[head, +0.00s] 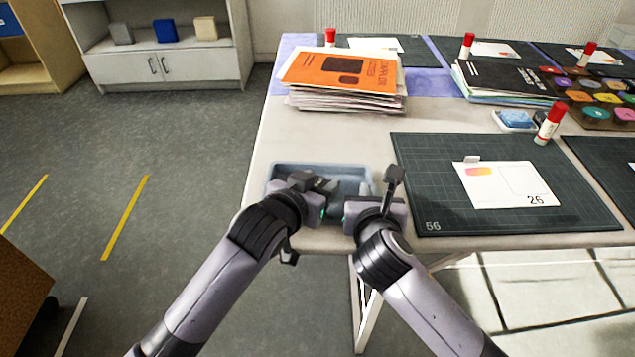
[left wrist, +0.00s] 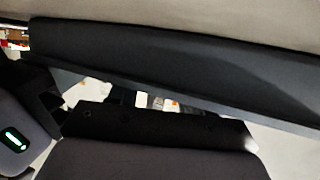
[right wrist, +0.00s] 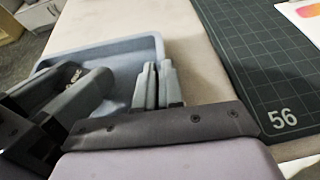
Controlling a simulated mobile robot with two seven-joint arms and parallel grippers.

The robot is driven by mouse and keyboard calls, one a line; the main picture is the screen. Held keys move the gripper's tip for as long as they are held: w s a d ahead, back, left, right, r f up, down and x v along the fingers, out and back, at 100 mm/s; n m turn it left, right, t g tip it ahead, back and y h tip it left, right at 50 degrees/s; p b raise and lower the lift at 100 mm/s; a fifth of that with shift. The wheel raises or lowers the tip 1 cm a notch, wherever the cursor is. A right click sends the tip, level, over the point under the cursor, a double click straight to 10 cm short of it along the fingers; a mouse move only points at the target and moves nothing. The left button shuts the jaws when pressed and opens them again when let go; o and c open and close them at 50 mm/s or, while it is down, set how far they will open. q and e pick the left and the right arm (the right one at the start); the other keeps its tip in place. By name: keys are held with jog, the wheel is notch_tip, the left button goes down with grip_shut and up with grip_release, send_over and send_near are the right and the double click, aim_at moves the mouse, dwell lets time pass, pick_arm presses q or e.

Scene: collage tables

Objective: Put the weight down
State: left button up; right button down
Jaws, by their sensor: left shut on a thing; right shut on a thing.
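A blue-grey tray (head: 345,167) lies at the near left edge of the table, and its wall also shows in the right wrist view (right wrist: 115,53). My left gripper (head: 322,184) is over the tray, shut on a dark thing that seems to be the weight; its outline merges with the fingers. It also shows at the left of the right wrist view. My right gripper (head: 368,190) is at the tray's right side, its fingers (right wrist: 158,85) close together, seemingly on the tray wall. What lies between them is mostly hidden. The left wrist view shows mainly a dark band.
A dark cutting mat (head: 430,185) with a white card (head: 505,185) lies right of the tray. A pile of booklets (head: 345,75) stands behind it. A glue stick (head: 550,123), a blue pad (head: 515,119) and a palette (head: 590,97) are further right. Bare table shows behind the tray.

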pick_arm(q)
jog(key=shift+f, duration=0.5)
jog(key=o, duration=1.3)
jog(key=shift+f, duration=0.15)
jog(key=shift+r, duration=0.5)
jog(key=shift+s+a+r, duration=0.1)
jog(key=shift+s+r, duration=0.1)
jog(key=v, duration=1.1)
jog(key=shift+s+a+r, duration=0.1)
jog(key=shift+s+r, duration=0.05)
jog(key=shift+r, duration=0.1)
